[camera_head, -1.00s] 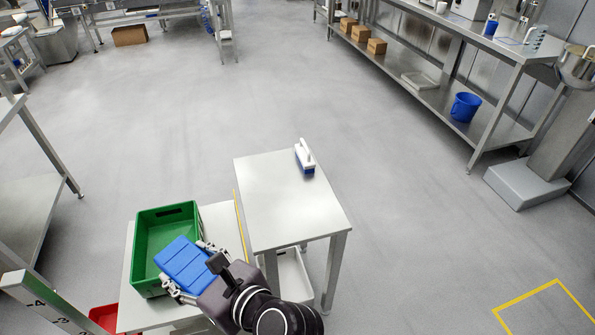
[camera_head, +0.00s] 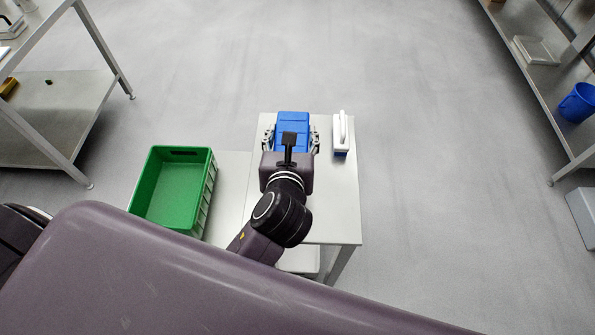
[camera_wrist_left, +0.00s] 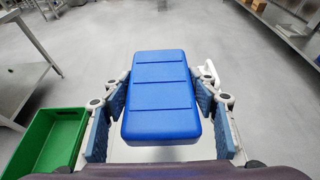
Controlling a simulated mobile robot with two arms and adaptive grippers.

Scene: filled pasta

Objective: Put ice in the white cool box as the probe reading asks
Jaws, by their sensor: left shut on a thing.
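My left gripper (camera_head: 291,137) is shut on a blue ice pack (camera_head: 293,119), gripping it by its two sides. In the head view the pack is over the far left part of the small white-topped table (camera_head: 335,205); I cannot tell whether it touches the top. The pack's ribbed blue face fills the middle of the left wrist view (camera_wrist_left: 162,92), between the finger pads. No white cool box can be made out for sure, and no probe reading is visible. My right gripper is not in view.
A white-handled brush-like thing with a blue underside (camera_head: 341,135) stands on the table, right of the pack. An empty-looking green crate (camera_head: 180,187) is on the lower surface at left. Floor beyond the table is clear.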

